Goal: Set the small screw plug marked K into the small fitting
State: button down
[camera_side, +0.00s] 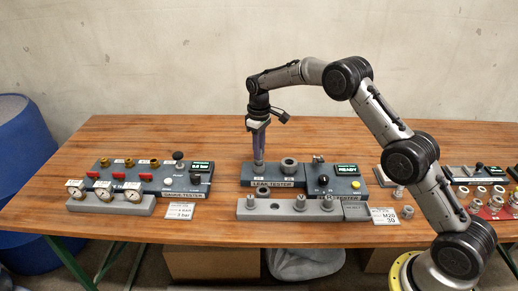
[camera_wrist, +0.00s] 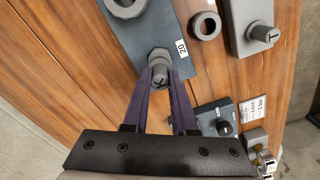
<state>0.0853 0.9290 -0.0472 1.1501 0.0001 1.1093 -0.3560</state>
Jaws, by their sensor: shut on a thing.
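The screw plug marked K (camera_wrist: 159,76) is grey, with a dark letter on its end. My gripper (camera_wrist: 160,72) is shut on it, one dark finger on each side. In the side view my gripper (camera_side: 258,160) points straight down at the left end of the LEAK TESTER block (camera_side: 274,183). The small fitting (camera_wrist: 159,53), beside the label 20, shows as a grey rim directly behind the plug. The plug is upright at the fitting. I cannot tell how deep it sits. In the side view the fingers hide most of the plug and fitting.
A larger grey fitting (camera_side: 289,166) stands close right on the same block. A loose ring (camera_wrist: 204,26) lies near the block. A grey rail (camera_side: 283,211) with standing plugs runs in front. The gauge tester (camera_side: 150,182) is at left.

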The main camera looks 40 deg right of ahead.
jog(key=shift+f, duration=0.25)
dwell(0.5)
jog(key=shift+c, duration=2.4)
grip_release()
jog(key=shift+r, duration=0.1)
jog(key=shift+r, duration=3.4)
